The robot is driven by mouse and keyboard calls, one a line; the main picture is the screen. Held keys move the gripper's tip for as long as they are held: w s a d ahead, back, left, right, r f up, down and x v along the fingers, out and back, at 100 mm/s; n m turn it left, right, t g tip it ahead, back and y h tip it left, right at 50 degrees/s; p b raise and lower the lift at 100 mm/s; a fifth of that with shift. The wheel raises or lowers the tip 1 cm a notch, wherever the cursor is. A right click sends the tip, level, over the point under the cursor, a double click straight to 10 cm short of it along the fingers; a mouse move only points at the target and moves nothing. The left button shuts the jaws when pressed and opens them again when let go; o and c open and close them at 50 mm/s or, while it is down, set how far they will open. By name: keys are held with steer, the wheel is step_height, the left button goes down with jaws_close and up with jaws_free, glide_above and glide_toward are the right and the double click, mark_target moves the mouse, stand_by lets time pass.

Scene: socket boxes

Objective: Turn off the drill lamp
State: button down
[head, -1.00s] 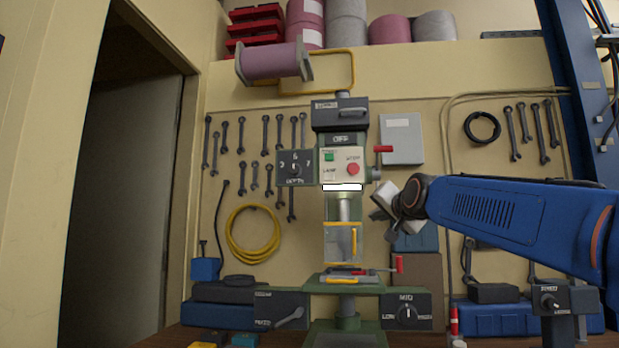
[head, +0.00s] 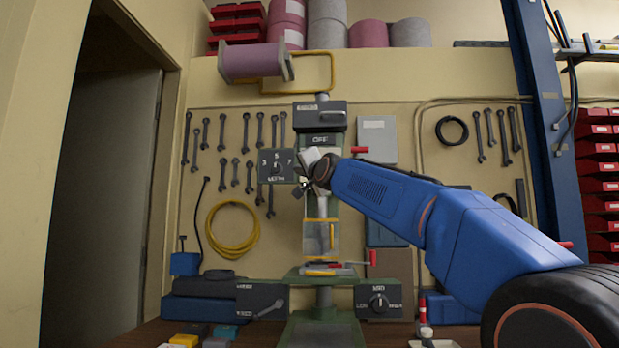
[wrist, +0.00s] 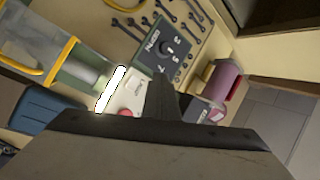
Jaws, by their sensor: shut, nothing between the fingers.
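The green drill press (head: 320,141) stands on the bench in the head view. Its lamp, a glowing white bar (wrist: 110,88), is lit in the wrist view. Beside it are the pale control panel (wrist: 131,94) and the red stop button (wrist: 125,113), partly covered. My gripper (head: 309,176) is in front of the panel in the head view, hiding the panel's buttons and the lamp. In the wrist view the shut gripper (wrist: 160,84) reaches over the panel, and the lamp switch cannot be made out. Whether the fingers touch the panel cannot be told.
The dark depth dial box (head: 276,166) sits just left of my gripper. A red-tipped lever (head: 360,150) sticks out right of the drill. Below are the clear yellow-edged guard (head: 320,238) and another dial box (head: 379,300). Wrenches hang on the wall behind.

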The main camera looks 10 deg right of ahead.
steer(key=shift+w, duration=0.1)
steer(key=w+d, duration=0.5)
steer(key=w, duration=0.2)
stand_by(0.4)
steer(key=shift+w+d, duration=0.1)
steer(key=shift+d, duration=0.1)
stand_by(1.9)
steer(key=shift+w+d, duration=0.2)
steer(key=shift+w, duration=0.05)
steer(key=shift+w+d, duration=0.2)
steer(key=shift+w, duration=0.05)
stand_by(0.9)
steer(key=shift+s+a, duration=0.1)
steer(key=shift+s+a, duration=0.4)
steer(key=shift+s, duration=0.15)
stand_by(0.4)
steer(key=shift+s+a, duration=0.75)
steer(key=shift+s, duration=0.25)
steer(key=shift+s+a, duration=0.7)
steer(key=shift+s, duration=0.3)
